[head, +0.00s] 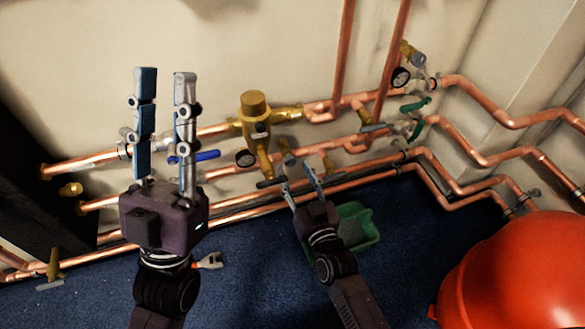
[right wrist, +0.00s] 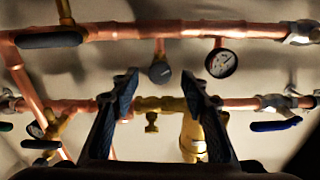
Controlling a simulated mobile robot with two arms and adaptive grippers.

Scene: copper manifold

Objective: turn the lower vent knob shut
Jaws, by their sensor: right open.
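The lower vent knob seems to be the dark round knob (right wrist: 160,73) on a short stem from a copper pipe. In the right wrist view it shows in the gap between the fingertips of my right gripper (head: 294,167). In the head view it looks like the grey knob (head: 289,159) just beyond those fingertips. The right fingers are apart, one on each side in the picture; I see no contact, and the depth gap is hard to judge. My left gripper (head: 164,75) is open and empty, raised in front of the pipes at the left.
A pressure gauge (right wrist: 222,64) hangs beside the knob. A brass valve body (head: 255,108) and a blue lever (head: 206,155) are nearby. A green tray (head: 360,222) lies on the floor behind my right gripper. A red vessel (head: 515,275) fills the lower right.

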